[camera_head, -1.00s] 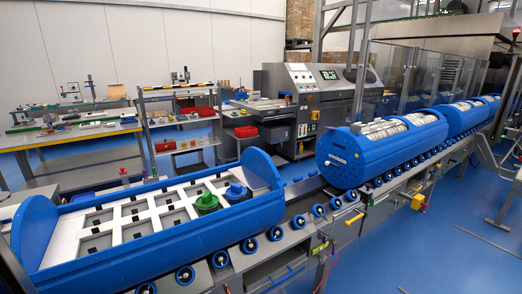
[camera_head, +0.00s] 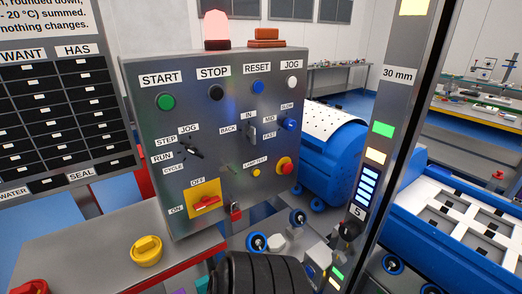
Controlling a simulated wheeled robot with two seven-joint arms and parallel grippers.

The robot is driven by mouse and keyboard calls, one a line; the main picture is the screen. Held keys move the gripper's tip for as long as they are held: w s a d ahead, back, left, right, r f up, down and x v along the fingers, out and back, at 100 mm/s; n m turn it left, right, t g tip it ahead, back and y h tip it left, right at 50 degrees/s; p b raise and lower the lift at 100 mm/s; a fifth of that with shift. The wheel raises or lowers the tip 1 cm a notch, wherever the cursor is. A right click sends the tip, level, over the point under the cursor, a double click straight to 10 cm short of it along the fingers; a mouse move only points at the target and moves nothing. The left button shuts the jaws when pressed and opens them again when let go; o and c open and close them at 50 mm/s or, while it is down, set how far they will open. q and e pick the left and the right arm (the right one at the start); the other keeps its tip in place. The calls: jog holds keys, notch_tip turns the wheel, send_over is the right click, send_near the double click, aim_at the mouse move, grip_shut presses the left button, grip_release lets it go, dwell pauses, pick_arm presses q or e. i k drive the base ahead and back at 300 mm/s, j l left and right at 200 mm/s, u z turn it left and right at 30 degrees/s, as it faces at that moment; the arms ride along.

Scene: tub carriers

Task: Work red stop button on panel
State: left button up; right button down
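The grey control panel (camera_head: 222,135) stands upright in the middle of the view. The button under its STOP label (camera_head: 214,72) is black (camera_head: 216,92), not red. A red rotary switch (camera_head: 206,204) on a yellow plate, between OFF and ON labels, is at the lower left. Green START (camera_head: 166,102), blue RESET (camera_head: 258,88) and white JOG (camera_head: 292,82) buttons line the top row. Neither gripper can be made out.
A black ribbed shape (camera_head: 262,272) stands in front at the bottom. A metal post (camera_head: 385,130) rises right of the panel. A red lamp (camera_head: 216,30) stands on top. Blue tubs lie beyond at right.

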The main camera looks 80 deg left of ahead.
aim_at(287, 167)
jog(key=u, duration=2.85)
